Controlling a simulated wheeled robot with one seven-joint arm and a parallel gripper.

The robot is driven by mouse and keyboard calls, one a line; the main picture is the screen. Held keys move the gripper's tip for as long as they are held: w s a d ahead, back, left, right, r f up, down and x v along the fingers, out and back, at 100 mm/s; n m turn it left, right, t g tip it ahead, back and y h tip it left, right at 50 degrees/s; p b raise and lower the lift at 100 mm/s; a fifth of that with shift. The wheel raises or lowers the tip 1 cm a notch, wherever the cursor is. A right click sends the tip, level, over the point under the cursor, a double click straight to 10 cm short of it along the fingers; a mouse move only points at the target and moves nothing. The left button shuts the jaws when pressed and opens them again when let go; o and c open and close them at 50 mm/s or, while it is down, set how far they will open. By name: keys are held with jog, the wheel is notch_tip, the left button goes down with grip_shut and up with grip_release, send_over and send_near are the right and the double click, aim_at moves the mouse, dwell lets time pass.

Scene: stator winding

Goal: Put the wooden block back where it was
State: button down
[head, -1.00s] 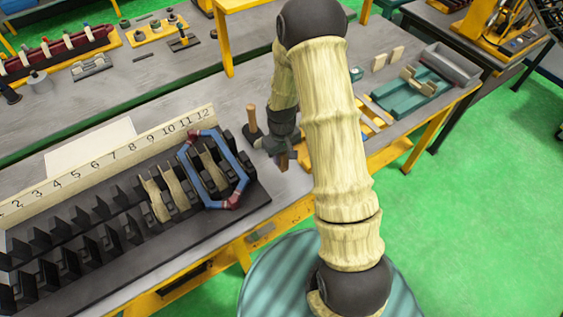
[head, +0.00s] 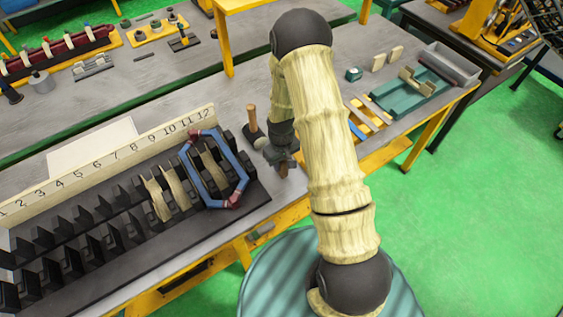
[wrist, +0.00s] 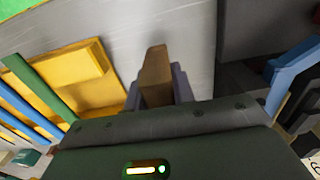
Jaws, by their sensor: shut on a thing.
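My gripper (head: 282,160) is over the grey bench top, just right of the slotted stator model. It is shut on a brown wooden block (wrist: 156,78), which sticks out beyond the fingers in the wrist view. In the head view only a small part of the block (head: 284,170) shows below the gripper. I cannot tell whether its lower end touches the bench.
The black slotted stator (head: 258,199) with a blue coil (head: 204,180) lies to the left. A wooden-handled mallet (head: 250,118) stands close behind my gripper. Coloured strips on a yellow tray (wrist: 72,75) and a green tray (head: 395,97) are to the right.

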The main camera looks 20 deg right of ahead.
jog(key=shift+f, duration=0.1)
jog(key=c, duration=1.2)
grip_release()
jog(key=shift+o, duration=0.2)
jog(key=shift+r, duration=0.2)
notch_tip(320, 180, up, 12)
jog(key=b, duration=0.3)
jog(key=shift+f, duration=0.1)
jog(key=s+r+m+t, duration=0.2)
jog(key=s+r+m, duration=0.1)
jog(key=s+r, duration=0.7)
jog(key=s, duration=0.4)
jog(key=shift+m+t, duration=0.3)
